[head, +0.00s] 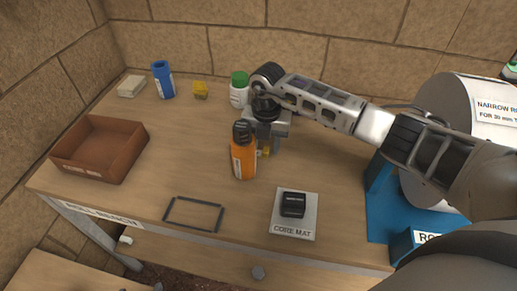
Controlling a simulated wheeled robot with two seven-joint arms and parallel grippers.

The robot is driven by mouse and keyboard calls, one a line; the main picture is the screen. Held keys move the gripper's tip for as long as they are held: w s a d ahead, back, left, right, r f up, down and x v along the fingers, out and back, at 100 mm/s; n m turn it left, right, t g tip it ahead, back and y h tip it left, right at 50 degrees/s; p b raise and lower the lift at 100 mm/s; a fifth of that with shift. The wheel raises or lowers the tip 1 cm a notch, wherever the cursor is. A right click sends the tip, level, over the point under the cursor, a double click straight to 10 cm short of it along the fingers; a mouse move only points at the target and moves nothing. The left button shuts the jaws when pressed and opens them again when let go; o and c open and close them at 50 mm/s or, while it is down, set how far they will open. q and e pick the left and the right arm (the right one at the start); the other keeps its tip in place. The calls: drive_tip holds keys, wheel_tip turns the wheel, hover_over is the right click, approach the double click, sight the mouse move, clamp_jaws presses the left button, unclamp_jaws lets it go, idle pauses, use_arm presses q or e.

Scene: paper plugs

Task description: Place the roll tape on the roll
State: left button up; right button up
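My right gripper (264,146) points down at the middle of the bench, just behind an orange bottle with a black cap (243,158). The bottle hides part of its fingers, and a small yellow bit shows between them, so I cannot tell whether it holds something. A small black item (293,204) sits on the white core mat (291,228) at the front; I cannot tell whether it is the roll tape. The large white roll (458,98) stands at the right in a blue stand (379,200), partly hidden by my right arm. My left gripper is not in view.
On the wooden bench (200,150) are a brown open tray (130,165), a blue container (163,80), a white bottle with green cap (239,88), a yellow item (200,90) and a pale block (131,86). A dark rectangular outline (194,229) marks the front. The left middle is clear.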

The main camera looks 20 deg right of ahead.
drive_tip(key=shift+f, duration=0.7)
clamp_jaws()
drive_tip(key=shift+r, duration=0.2)
